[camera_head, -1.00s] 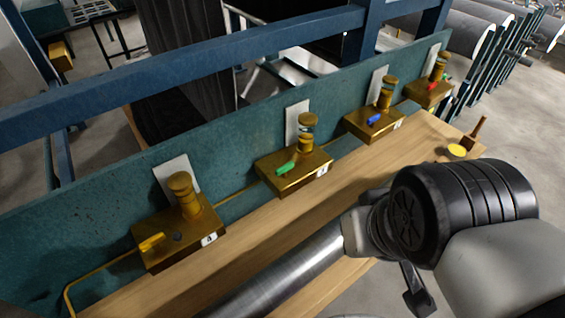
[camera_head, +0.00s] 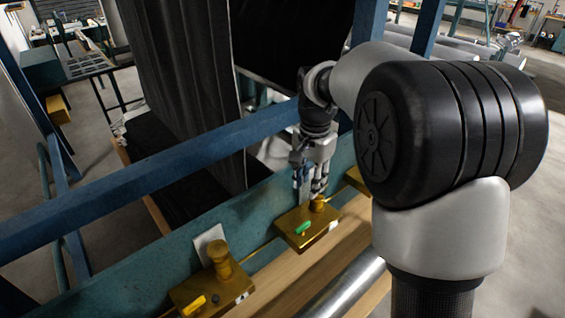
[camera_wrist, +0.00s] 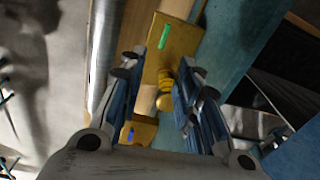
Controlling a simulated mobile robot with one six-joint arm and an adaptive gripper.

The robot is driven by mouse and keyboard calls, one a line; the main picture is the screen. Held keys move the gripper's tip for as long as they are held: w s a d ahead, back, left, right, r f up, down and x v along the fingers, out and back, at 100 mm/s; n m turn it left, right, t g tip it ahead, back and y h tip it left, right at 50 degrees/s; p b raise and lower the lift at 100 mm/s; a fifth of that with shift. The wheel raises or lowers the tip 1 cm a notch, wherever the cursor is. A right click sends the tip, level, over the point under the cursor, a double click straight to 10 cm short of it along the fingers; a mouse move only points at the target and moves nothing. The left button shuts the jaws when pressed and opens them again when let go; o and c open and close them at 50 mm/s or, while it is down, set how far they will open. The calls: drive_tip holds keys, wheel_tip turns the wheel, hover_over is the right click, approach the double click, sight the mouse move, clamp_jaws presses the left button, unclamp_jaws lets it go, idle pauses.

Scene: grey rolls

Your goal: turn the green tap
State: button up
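The green tap handle (camera_head: 303,228) is a small lever on a brass block (camera_head: 291,243) fixed along the teal panel. It also shows in the wrist view (camera_wrist: 165,52), near the top middle. A stepped brass knob (camera_wrist: 165,96) rises from the same block. My gripper (camera_head: 311,192) points down above this block, close behind the green handle. In the wrist view my gripper (camera_wrist: 167,70) is open, its two fingers apart on either side of the brass knob. Nothing is held. I cannot tell whether the fingers touch the knob.
A brass block with a yellow handle (camera_head: 194,305) sits at the lower left. A blue handle (camera_wrist: 130,135) shows on another block in the wrist view. A blue beam (camera_head: 130,180) crosses above the teal panel (camera_head: 245,213).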

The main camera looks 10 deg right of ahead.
sight(302, 225)
drive_tip(key=shift+m, duration=0.6)
drive_tip(key=f, duration=0.6)
drive_tip(key=w+f, duration=0.1)
drive_tip(key=f, duration=0.5)
drive_tip(key=f+b, duration=0.1)
drive_tip(key=f, duration=0.6)
drive_tip(key=shift+w+a, duration=0.2)
drive_tip(key=shift+w, duration=0.2)
drive_tip(key=shift+c, duration=0.6)
clamp_jaws()
